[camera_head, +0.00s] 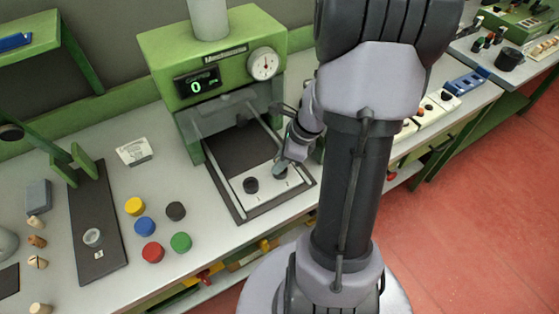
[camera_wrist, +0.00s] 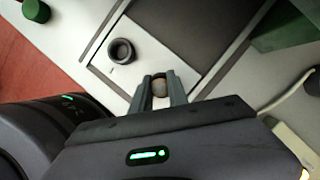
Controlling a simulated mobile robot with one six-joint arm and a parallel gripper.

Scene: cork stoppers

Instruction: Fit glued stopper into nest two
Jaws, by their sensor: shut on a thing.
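My gripper (camera_head: 283,168) is low over the white nest plate (camera_head: 262,201) in the green press. In the wrist view my gripper (camera_wrist: 160,92) is shut on a small round stopper (camera_wrist: 160,87), of which only the pale top shows between the fingers. One black ring-shaped nest (camera_head: 251,185) is uncovered on the plate; it also shows in the wrist view (camera_wrist: 120,51), dark and hollow. The other nest is at the gripper's fingers and largely hidden by them. I cannot tell whether the stopper sits in it or just above it.
The green press (camera_head: 215,60) with its display and dial stands around the plate. Coloured caps, such as a red one (camera_head: 153,252), lie left of it. Several corks, one here (camera_head: 37,241), lie at far left by a dark fixture board (camera_head: 110,265).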

